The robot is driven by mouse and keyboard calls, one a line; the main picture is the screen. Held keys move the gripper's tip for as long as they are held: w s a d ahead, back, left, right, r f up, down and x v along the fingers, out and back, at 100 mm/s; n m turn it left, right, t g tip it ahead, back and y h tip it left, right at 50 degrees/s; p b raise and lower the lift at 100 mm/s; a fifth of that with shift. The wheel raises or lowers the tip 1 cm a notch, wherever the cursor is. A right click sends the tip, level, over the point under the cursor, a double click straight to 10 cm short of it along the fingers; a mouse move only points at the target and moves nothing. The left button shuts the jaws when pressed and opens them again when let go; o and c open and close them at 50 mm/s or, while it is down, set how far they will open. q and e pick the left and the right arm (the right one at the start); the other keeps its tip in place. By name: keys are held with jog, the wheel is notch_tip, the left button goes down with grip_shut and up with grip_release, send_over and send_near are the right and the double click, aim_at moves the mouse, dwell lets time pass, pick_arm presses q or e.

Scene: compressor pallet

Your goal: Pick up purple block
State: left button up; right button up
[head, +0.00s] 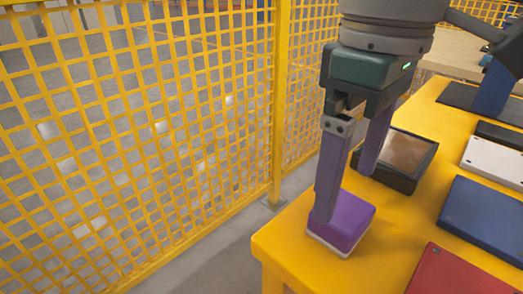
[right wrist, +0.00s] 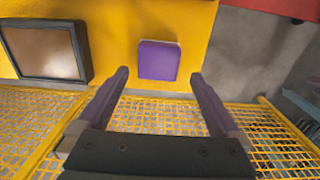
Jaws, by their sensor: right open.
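The purple block (head: 347,222) sits on the near left corner of the yellow table, on a thin pale base. In the right wrist view the purple block (right wrist: 158,60) lies just beyond the fingertips, centred between them. My right gripper (head: 346,190) is open and points down over the block. In the head view one finger overlaps the block's left part, and the other is behind it. The right wrist view shows the open fingers (right wrist: 160,76) with nothing between them. I cannot tell whether a finger touches the block. My left gripper is in neither view.
A dark-framed tray (head: 405,160) stands right behind the block. Blue (head: 485,218), red (head: 462,275) and white (head: 497,162) flat items lie on the yellow table (head: 385,262) to the right. A yellow mesh fence (head: 279,100) runs along the left.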

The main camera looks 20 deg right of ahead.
aim_at(344, 208)
notch_tip(344, 208, down, 6)
jog(key=shift+s+d+r+b, duration=0.1)
jog(key=shift+d+b, duration=0.05)
jog(key=shift+b, duration=0.15)
jog(key=c, duration=1.3)
jog(key=shift+r, duration=0.55)
notch_tip(344, 208, up, 19)
jog(key=p, duration=0.3)
jog(key=shift+p, duration=0.4)
